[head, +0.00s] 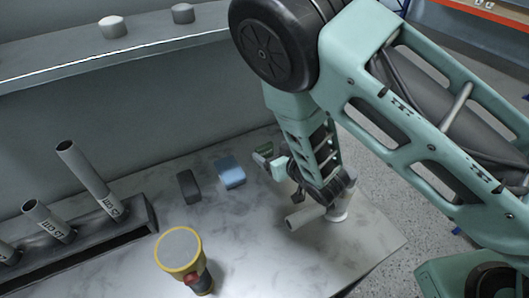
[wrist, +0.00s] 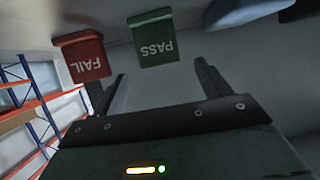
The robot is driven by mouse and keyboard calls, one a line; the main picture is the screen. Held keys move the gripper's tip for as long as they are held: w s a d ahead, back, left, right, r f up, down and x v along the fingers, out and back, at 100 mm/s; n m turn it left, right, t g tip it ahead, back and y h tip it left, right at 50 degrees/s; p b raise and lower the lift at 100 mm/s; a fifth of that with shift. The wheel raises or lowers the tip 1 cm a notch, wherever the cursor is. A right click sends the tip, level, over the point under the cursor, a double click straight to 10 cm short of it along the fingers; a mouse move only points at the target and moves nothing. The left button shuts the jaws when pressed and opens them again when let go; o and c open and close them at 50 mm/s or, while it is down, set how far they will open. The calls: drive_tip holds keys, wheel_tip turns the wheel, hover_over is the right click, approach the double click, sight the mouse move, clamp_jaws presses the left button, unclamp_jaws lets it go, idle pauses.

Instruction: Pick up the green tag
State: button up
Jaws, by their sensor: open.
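The green tag (wrist: 156,38) is upright in the wrist view, with "PASS" upside down on it. It lies ahead of my gripper (wrist: 160,72), between the lines of the two fingers and beyond their tips. The fingers are apart with nothing between them. In the head view, a small dark green piece (head: 263,149), which looks like the tag, shows just left of my gripper (head: 285,178). My arm hides part of that area. A red "FAIL" tag (wrist: 83,57) stands left of the green one in the wrist view.
A blue block (head: 229,170) and a dark block (head: 188,187) lie left of the gripper. A pale pipe (head: 305,215) lies just below it. A yellow-rimmed round tool (head: 180,250) stands nearer the front. A rack of marked tubes (head: 90,245) is at left.

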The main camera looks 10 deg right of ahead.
sight(266, 147)
drive_tip(key=shift+p+x, duration=0.75)
drive_tip(key=shift+x, duration=1.95)
drive_tip(key=c, duration=1.1)
